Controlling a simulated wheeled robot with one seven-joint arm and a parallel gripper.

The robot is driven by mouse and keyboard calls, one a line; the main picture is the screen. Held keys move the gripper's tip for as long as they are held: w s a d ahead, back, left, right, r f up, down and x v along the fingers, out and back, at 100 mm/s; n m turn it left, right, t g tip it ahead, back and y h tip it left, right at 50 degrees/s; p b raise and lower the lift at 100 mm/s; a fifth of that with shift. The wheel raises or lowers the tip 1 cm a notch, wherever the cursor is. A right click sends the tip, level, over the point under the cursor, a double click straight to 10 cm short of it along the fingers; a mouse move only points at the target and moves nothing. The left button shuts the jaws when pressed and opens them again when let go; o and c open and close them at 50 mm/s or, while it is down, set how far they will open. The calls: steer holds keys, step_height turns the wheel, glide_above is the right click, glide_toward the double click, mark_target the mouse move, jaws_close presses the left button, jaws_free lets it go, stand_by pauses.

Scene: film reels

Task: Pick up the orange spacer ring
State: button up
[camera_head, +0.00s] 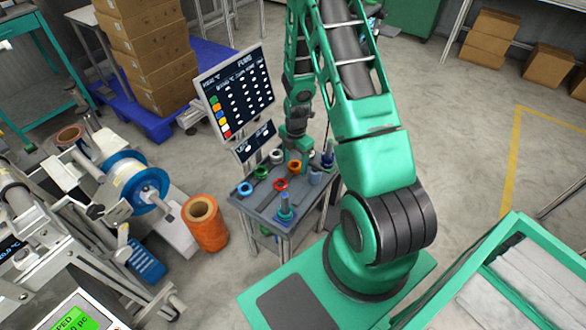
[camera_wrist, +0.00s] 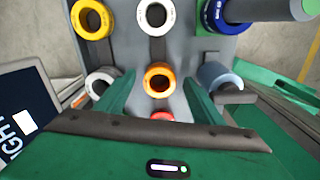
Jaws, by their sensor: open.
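The orange spacer ring (camera_wrist: 159,79) lies on the grey worktop in the wrist view, its hole facing up. My gripper (camera_wrist: 159,88) is open, with one green finger to the left of the ring and one to the right. Gaps show between the ring and both fingers; I cannot tell how high the fingertips are above the worktop. In the head view my gripper (camera_head: 293,148) is over the small table (camera_head: 262,207), and an orange-looking ring (camera_head: 294,167) shows just below it.
Around the orange ring are a yellow ring (camera_wrist: 91,19), a white ring (camera_wrist: 156,16), a blue ring (camera_wrist: 222,15), a pale ring (camera_wrist: 99,82), a grey-blue piece (camera_wrist: 218,76) and a partly hidden red ring (camera_wrist: 162,116). A display panel (camera_head: 237,93) stands behind the table.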

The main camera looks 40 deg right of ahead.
steer(key=shift+f, duration=0.3)
steer(key=c, duration=1.2)
steer(key=shift+r, duration=0.2)
